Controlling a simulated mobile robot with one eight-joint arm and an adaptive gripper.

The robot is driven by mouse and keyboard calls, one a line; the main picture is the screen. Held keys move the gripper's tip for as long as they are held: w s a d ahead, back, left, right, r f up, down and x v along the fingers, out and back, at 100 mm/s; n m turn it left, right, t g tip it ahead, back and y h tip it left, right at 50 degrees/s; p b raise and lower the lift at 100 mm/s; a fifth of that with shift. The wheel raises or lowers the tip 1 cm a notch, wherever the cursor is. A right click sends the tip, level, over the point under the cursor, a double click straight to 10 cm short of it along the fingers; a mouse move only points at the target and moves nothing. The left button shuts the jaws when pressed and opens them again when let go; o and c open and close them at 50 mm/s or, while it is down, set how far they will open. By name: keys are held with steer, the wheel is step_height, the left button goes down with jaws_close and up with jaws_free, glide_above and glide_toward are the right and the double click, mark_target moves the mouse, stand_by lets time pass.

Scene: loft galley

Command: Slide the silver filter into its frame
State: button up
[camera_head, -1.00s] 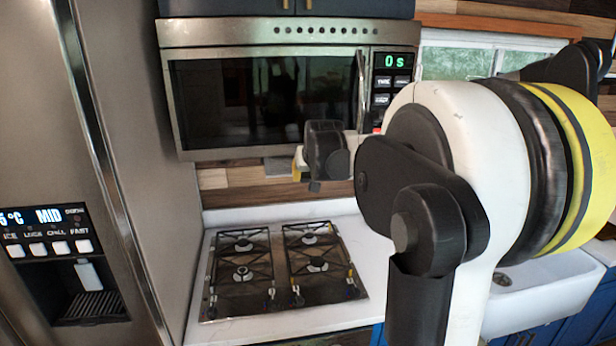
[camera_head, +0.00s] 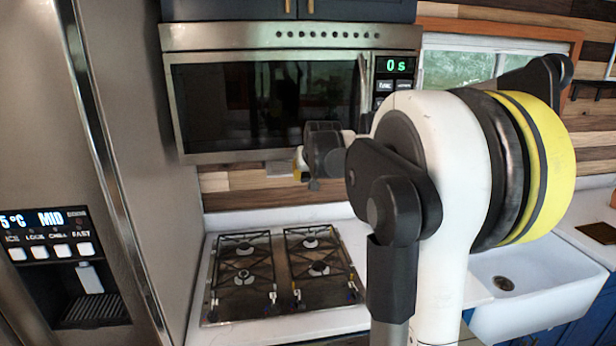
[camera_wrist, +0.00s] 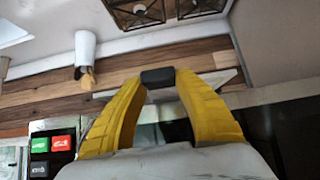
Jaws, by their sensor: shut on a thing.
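In the wrist view the yellow fingers of my gripper (camera_wrist: 158,79) come together at black tips. They are shut on a thin silver-grey panel, the silver filter (camera_wrist: 219,77), whose ends show on both sides of the tips. In the head view my gripper (camera_head: 300,164) is small, just below the microwave (camera_head: 265,105), and its tips are partly hidden by my wrist. The filter's frame cannot be made out; the microwave's underside is hidden in the head view. Whether the filter touches the microwave cannot be told.
A gas hob (camera_head: 283,272) lies on the white counter below. A steel fridge (camera_head: 130,120) stands at the left, a white sink (camera_head: 535,290) at the right. A white pot with wooden utensils (camera_wrist: 86,50) shows in the wrist view. A wooden wall (camera_head: 235,190) runs behind.

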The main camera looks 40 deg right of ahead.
steer(key=shift+w+d+p, duration=0.15)
steer(key=shift+w+d, duration=0.7)
steer(key=shift+w, duration=0.55)
steer(key=shift+w+d+p, duration=0.2)
steer(key=shift+w+d, duration=0.65)
steer(key=shift+w, duration=0.55)
steer(key=shift+w+d+p, duration=0.15)
steer(key=shift+w+d, duration=0.7)
steer(key=shift+w, duration=0.55)
steer(key=shift+s+a+b, duration=0.15)
steer(key=shift+s+a, duration=0.6)
steer(key=shift+s, duration=0.45)
steer(key=shift+s+a+b, duration=0.1)
steer(key=shift+s+a, duration=0.6)
steer(key=shift+s, duration=0.5)
steer(key=shift+s+a+b, duration=0.15)
steer(key=shift+s+a, duration=0.6)
steer(key=shift+s, duration=0.45)
steer(key=s+a, duration=0.4)
steer(key=s, duration=0.3)
steer(key=shift+s+a+p, duration=0.15)
steer(key=shift+a+p, duration=0.1)
steer(key=shift+p, duration=0.05)
